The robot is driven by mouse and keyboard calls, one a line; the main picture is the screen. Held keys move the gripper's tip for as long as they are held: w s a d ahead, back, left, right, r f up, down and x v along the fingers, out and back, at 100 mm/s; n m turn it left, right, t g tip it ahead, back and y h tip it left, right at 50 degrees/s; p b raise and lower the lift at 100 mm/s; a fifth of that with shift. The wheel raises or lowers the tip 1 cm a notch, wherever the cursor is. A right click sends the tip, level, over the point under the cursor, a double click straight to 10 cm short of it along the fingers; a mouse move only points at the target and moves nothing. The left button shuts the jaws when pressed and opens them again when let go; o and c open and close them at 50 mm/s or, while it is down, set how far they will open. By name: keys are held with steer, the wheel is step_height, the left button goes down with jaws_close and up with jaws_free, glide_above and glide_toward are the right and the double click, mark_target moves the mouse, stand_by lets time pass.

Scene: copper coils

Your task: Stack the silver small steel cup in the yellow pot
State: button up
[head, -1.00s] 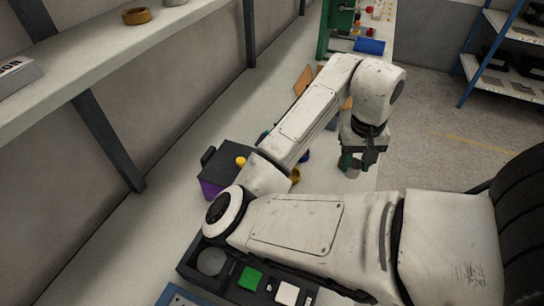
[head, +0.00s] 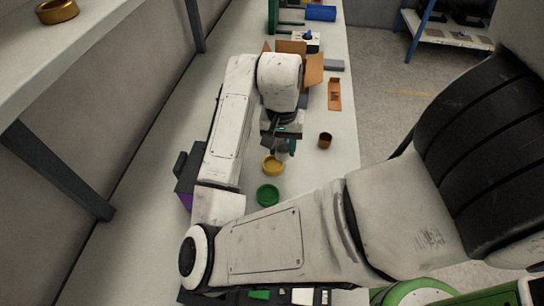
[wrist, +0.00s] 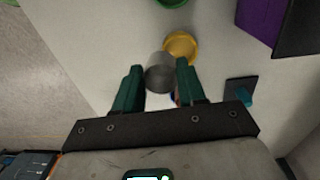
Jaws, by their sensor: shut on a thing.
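My gripper (wrist: 160,85) is shut on the silver steel cup (wrist: 160,73), which sits between its green fingers in the wrist view. In the head view my gripper (head: 283,147) hangs over the workbench, and the cup is mostly hidden by it. The yellow pot (wrist: 187,46) stands on the bench just beyond the cup in the wrist view, partly covered by it. In the head view the yellow pot (head: 272,167) is just below the gripper in the picture. The cup looks above the bench; I cannot tell how high.
A green pot (head: 268,194) stands near the yellow pot, and a brown cup (head: 325,140) is to the right. A dark and purple box (head: 186,178) is at the left. Cardboard boxes (head: 313,68) stand farther back. The bench right of the pots is fairly clear.

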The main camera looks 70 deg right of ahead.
steer(key=w+f, duration=0.1)
steer(key=w+d+f, duration=0.1)
steer(key=f, duration=0.1)
steer(key=shift+w+f, duration=0.15)
steer(key=shift+w, duration=0.1)
steer(key=f, duration=0.1)
steer(key=f+p, duration=0.1)
steer(key=f, duration=0.1)
steer(key=shift+w+d, duration=0.1)
steer(key=shift+w, duration=0.1)
steer(key=shift+f, duration=0.25)
steer(key=shift+f, duration=0.35)
steer(key=o, duration=1)
steer(key=shift+o, duration=0.2)
step_height(320, 180, up, 13)
steer(key=shift+w, duration=0.2)
